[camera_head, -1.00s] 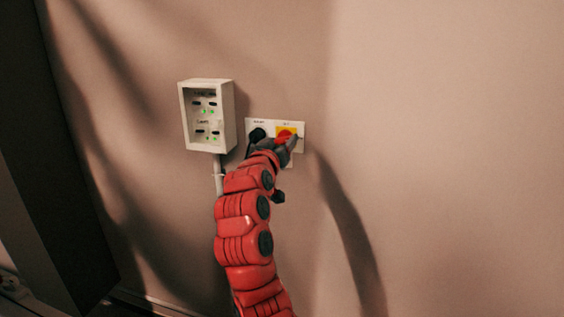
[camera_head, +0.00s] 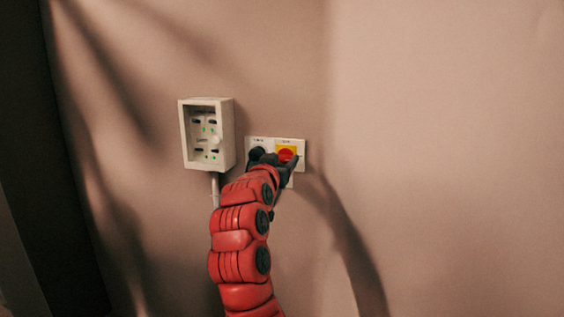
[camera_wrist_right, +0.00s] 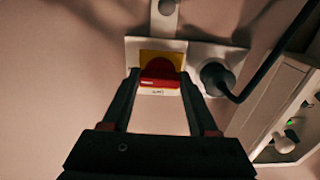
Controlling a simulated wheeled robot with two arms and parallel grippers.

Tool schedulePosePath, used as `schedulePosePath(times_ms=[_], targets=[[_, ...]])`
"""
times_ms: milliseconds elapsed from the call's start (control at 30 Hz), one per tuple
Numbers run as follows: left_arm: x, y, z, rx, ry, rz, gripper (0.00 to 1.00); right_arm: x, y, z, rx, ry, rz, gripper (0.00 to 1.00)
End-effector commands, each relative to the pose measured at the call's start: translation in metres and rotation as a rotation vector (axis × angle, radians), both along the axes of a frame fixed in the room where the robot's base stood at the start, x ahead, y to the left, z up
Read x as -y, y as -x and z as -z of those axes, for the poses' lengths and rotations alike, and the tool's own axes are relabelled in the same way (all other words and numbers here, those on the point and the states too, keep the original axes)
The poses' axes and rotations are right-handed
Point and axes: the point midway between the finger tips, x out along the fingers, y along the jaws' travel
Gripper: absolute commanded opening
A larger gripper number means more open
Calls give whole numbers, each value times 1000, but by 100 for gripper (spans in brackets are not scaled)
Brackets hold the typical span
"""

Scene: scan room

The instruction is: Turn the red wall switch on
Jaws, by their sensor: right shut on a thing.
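The red wall switch (camera_head: 286,155) is a red rotary knob on a yellow square, set in a white wall plate. In the right wrist view, the red knob (camera_wrist_right: 160,76) sits between the two dark fingers. My right gripper (camera_head: 282,162) is at the plate and closed on the knob; it also shows in the right wrist view (camera_wrist_right: 160,85). The fingers partly hide the knob in the head view. My left gripper is not in view.
A black plug with a cable (camera_wrist_right: 217,78) is in the socket beside the switch. A white box with green lights (camera_head: 207,165) is on the wall to the left. The wall to the right is bare.

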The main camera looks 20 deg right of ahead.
Motion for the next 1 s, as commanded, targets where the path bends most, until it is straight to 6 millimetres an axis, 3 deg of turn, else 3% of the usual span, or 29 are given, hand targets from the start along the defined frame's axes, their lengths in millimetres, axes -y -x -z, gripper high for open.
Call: schedulePosePath(times_ms=[67,100,267,667,867,1000], targets=[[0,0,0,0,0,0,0,0,0,1,-2,-3,-1,4],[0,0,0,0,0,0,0,0,0,1,-2,-3,-1,62],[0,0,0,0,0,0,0,0,0,1,-2,-1,-1,90],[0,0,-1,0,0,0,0,-5,5,0,0,0,-1,90],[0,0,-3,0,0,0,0,-27,36,0,1,1,-5,90],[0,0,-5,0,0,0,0,-50,68,-1,2,-1,-7,90]])
